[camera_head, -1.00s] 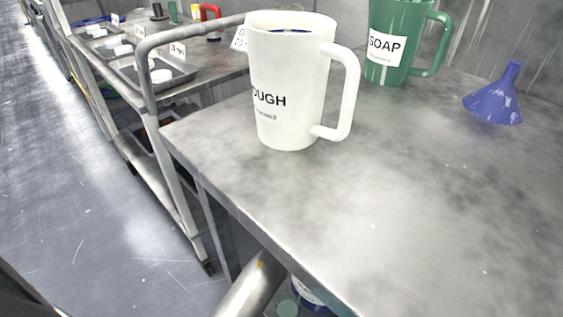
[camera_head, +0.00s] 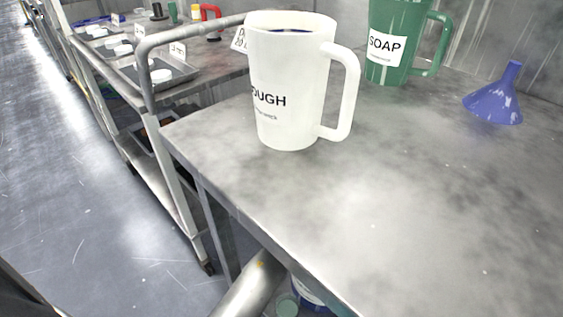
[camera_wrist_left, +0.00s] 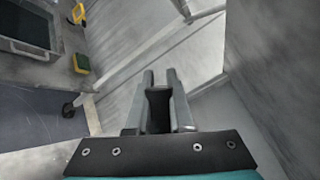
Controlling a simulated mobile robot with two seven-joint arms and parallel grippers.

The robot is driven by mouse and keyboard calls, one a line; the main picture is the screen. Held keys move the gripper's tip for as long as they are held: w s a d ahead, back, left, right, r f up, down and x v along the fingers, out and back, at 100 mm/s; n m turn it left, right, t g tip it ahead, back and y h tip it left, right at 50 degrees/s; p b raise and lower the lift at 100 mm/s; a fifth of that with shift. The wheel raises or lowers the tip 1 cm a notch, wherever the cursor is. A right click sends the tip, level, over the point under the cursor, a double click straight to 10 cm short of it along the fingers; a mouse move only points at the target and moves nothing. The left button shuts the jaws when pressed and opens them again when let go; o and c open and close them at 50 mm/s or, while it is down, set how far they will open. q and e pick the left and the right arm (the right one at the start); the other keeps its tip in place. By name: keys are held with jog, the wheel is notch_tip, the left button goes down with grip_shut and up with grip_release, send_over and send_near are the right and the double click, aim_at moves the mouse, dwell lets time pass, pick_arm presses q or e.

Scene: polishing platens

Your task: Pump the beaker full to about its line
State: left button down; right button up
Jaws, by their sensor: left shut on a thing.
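A white beaker (camera_head: 290,95) with a handle and a label ending in "OUGH" stands upright near the table's left edge in the head view. Something dark blue shows inside its mouth; no fill line can be made out. A green beaker (camera_head: 390,45) labelled "SOAP" stands behind it to the right. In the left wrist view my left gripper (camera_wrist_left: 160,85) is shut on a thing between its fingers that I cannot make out. It is below or beside a table, away from the beakers. My right gripper is in neither view. No pump can be identified.
A blue funnel (camera_head: 494,97) stands upside down at the right of the grey table (camera_head: 400,200). The table's front is clear. A cart with trays (camera_head: 160,75) stands at the left. A partly hidden container (camera_head: 310,290) shows below the table edge. Yellow-green blocks (camera_wrist_left: 81,63) show in the left wrist view.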

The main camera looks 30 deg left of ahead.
pick_arm(q)
jog(key=shift+f, duration=0.1)
dwell(0.8)
jog(key=shift+a+f+n, duration=0.2)
jog(key=shift+f+n, duration=0.2)
jog(key=shift+f, duration=0.1)
jog(key=c, duration=0.8)
grip_release()
jog(key=shift+r+b+v, duration=0.15)
jog(key=shift+b+v, duration=0.2)
jog(key=shift+v, duration=3.5)
jog(key=shift+r+b+v, duration=0.15)
jog(key=shift+b+v, duration=0.2)
jog(key=shift+v, duration=3.5)
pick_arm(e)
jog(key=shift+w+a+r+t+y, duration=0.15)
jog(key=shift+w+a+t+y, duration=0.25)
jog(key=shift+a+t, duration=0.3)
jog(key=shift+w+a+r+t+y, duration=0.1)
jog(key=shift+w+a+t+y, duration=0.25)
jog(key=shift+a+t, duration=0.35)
